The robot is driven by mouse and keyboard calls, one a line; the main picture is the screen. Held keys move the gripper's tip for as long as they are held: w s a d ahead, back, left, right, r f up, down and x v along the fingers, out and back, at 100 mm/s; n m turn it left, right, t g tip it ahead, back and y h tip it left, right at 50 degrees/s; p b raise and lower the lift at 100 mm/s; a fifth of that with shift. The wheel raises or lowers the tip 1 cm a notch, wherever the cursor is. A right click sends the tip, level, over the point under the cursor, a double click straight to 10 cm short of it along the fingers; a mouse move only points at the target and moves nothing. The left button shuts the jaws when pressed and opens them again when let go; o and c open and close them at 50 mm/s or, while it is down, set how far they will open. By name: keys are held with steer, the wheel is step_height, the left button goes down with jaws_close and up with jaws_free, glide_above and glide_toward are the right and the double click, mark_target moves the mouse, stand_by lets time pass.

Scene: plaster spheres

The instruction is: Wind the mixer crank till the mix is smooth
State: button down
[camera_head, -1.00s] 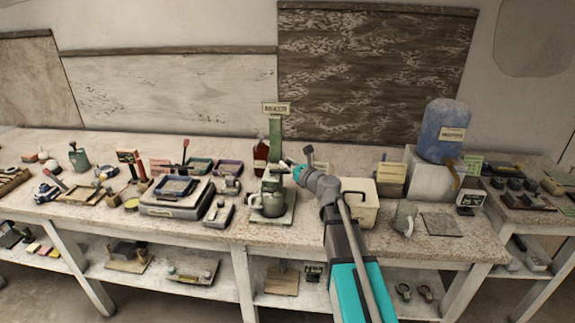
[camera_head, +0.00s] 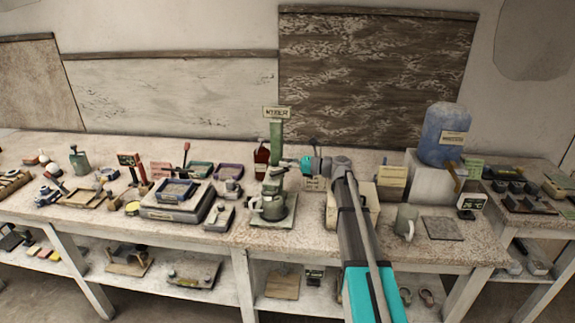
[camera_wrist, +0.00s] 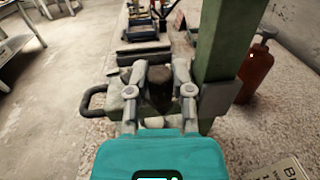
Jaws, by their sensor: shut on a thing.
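My gripper (camera_head: 286,166) reaches in from the right, just beside the column and above the pot. In the wrist view the green column (camera_wrist: 222,60) stands right of my gripper (camera_wrist: 160,78), and the pot's dark handle (camera_wrist: 92,98) shows to the left. The fingers are closed in on the crank, which is mostly hidden between them. The state of the mix cannot be made out.
A dark red bottle (camera_head: 261,156) stands close behind the mixer, also in the wrist view (camera_wrist: 257,72). A grey mug (camera_head: 405,222) and a flat grey slab (camera_head: 443,228) are to the right. Trays and tools crowd the bench to the left.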

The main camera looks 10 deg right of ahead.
steer(key=n+g, duration=0.1)
steer(key=w+n+g+y, duration=0.1)
steer(key=g, duration=0.1)
steer(key=w+n+g, duration=0.1)
steer(key=g, duration=0.1)
steer(key=shift+a, duration=0.35)
steer(key=shift+w+a+n+g+y, duration=0.15)
steer(key=shift+a+n+g, duration=0.1)
steer(key=shift+n+g, duration=0.65)
steer(key=shift+w+a+n+g+y, duration=0.2)
steer(key=shift+n+g, duration=0.4)
steer(key=shift+g, duration=0.6)
steer(key=shift+s, duration=0.15)
steer(key=shift+c, duration=2.4)
jaws_free()
steer(key=shift+r, duration=0.1)
steer(key=shift+s+t, duration=0.1)
steer(key=shift+t, duration=0.2)
